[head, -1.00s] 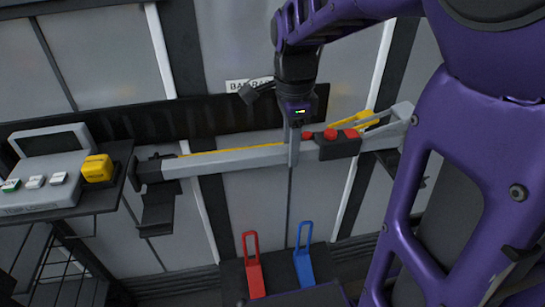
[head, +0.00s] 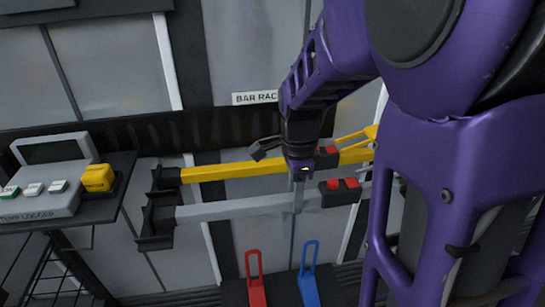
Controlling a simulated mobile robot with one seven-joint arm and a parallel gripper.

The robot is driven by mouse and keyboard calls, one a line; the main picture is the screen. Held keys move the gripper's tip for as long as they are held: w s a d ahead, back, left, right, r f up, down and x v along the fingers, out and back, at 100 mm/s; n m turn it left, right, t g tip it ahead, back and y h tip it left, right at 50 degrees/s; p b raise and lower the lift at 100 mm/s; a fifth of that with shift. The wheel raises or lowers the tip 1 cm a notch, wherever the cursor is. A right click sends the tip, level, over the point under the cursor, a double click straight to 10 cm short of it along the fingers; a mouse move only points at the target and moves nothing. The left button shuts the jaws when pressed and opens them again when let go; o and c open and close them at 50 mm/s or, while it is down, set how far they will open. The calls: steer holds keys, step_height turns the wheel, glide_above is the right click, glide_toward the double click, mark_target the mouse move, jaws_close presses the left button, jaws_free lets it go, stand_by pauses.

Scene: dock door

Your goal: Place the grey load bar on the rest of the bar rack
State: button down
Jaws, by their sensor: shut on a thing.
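The grey load bar (head: 240,206) lies nearly level across the middle, with a dark block carrying red buttons (head: 340,190) near its right part. My gripper (head: 298,198) is shut on the grey bar, left of that block. The bar's left end meets the front part of the bar rack's black left bracket (head: 158,238). I cannot tell whether it rests there or hovers. The rack's right side and the bar's right end are largely hidden by my arm. The "BAR RACK" sign (head: 254,98) is partly covered.
A yellow bar (head: 235,170) lies behind the grey one on the rack. A temperature logger (head: 45,195) and a yellow device (head: 98,178) stand on a shelf at left. A red handle (head: 256,285) and a blue handle (head: 307,280) stand below.

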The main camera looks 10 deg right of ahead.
steer(key=c, duration=0.5)
jaws_free()
steer(key=shift+f, duration=0.15)
step_height(320, 180, up, 12)
steer(key=p, duration=0.3)
steer(key=shift+r, duration=0.2)
